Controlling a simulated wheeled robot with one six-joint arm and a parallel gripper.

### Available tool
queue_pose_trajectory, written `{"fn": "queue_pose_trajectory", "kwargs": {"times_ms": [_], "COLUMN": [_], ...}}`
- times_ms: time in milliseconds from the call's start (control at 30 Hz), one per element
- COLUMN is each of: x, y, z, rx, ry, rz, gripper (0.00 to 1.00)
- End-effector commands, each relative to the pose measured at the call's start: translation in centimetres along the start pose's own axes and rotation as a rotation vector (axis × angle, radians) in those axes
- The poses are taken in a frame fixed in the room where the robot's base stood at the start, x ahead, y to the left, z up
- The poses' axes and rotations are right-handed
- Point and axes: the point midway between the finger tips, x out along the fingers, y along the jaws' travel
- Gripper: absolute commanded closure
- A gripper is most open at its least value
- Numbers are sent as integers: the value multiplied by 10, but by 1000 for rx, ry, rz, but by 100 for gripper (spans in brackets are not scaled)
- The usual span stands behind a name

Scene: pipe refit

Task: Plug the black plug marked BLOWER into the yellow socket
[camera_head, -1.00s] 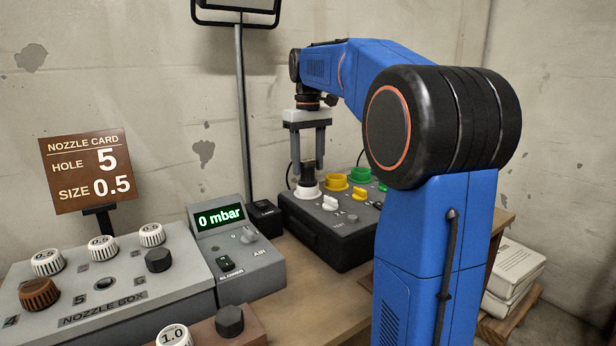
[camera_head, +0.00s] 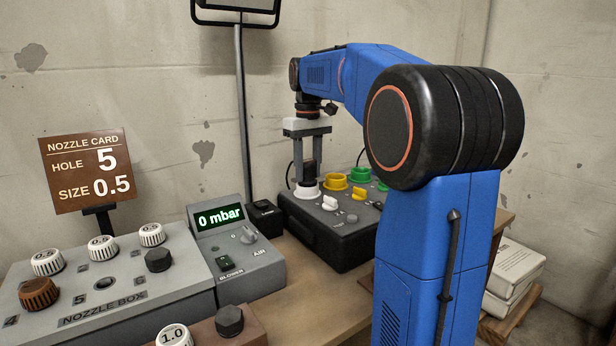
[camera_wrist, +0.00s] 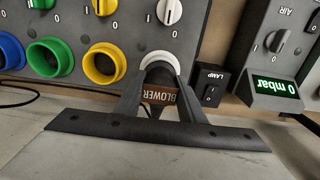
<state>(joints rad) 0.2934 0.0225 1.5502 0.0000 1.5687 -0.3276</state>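The BLOWER plug (camera_wrist: 160,96), with a brown label, stands upright in the white socket (camera_head: 306,192) at the left of the dark socket box. My gripper (camera_head: 310,178) points down over it, with one finger on each side of the plug. The fingers look open, spaced as before; any small gap to the plug is hard to see. In the wrist view the white socket (camera_wrist: 160,62) shows just beyond the fingertips. The yellow socket (camera_head: 336,182) is empty, one place to the right of the white one; it also shows in the wrist view (camera_wrist: 104,64).
An empty green socket (camera_head: 360,174) and a blue socket (camera_wrist: 10,50) follow in the row. White and yellow knobs (camera_head: 358,194) stand in front. A small LAMP switch box (camera_head: 263,215) and the grey air panel (camera_head: 250,278), reading 0 mbar, stand to the left.

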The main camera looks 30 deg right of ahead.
Motion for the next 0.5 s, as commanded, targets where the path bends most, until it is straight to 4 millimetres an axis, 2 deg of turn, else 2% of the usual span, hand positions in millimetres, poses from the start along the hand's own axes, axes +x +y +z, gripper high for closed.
{"fn": "queue_pose_trajectory", "kwargs": {"times_ms": [67,500], "x": [0,-8], "y": [0,0], "z": [0,0], "rx": [0,0], "ry": [0,0], "rz": [0,0], "gripper": [91,92]}}
